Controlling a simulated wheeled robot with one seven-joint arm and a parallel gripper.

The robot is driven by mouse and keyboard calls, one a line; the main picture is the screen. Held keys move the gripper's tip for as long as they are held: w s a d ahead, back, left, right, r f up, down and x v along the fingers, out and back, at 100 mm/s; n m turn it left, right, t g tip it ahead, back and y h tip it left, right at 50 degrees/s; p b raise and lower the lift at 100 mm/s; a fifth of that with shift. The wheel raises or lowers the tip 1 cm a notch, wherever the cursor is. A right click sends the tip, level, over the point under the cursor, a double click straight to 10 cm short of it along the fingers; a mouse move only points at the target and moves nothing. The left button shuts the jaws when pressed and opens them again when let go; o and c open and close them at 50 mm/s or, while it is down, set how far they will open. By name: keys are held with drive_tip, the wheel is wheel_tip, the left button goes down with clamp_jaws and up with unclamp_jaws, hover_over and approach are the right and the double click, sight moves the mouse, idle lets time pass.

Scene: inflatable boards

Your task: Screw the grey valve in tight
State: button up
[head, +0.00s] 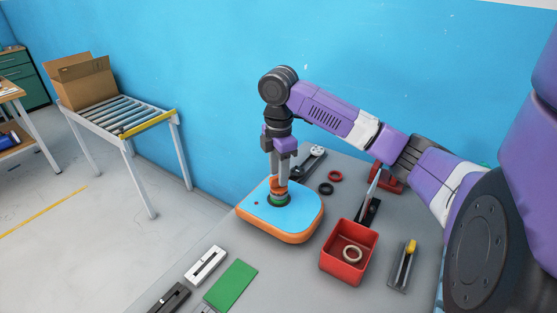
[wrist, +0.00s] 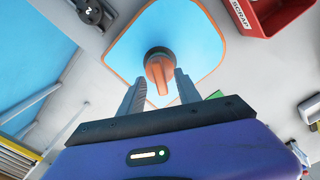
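A blue-topped inflatable board (head: 301,211) with an orange rim lies on the grey table; it also fills the top of the wrist view (wrist: 205,35). A valve with an orange, lever-like top (head: 279,184) stands in the board's port, with a dark and green ring at its foot. In the wrist view the orange top (wrist: 159,68) sits over a dark grey round base. My gripper (head: 279,177) points down over the valve. Its fingers (wrist: 162,79) are apart, one on each side of the orange top, with gaps visible. How deep the valve sits is hidden.
A red bin (head: 333,264) marked SCRAP, holding a ring, stands right of the board. Red and black rings (head: 326,188) and a dark tool (head: 308,162) lie behind. A green sheet (head: 231,285) and a white tray (head: 206,265) lie at the front left.

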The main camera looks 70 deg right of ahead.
drive_tip(key=shift+f, duration=0.9)
drive_tip(key=shift+c, duration=0.2)
clamp_jaws()
drive_tip(key=shift+r, duration=0.1)
drive_tip(key=shift+m+p, duration=0.6)
drive_tip(key=shift+p, duration=0.05)
drive_tip(key=shift+m+p, duration=0.8)
drive_tip(key=shift+m, duration=0.3)
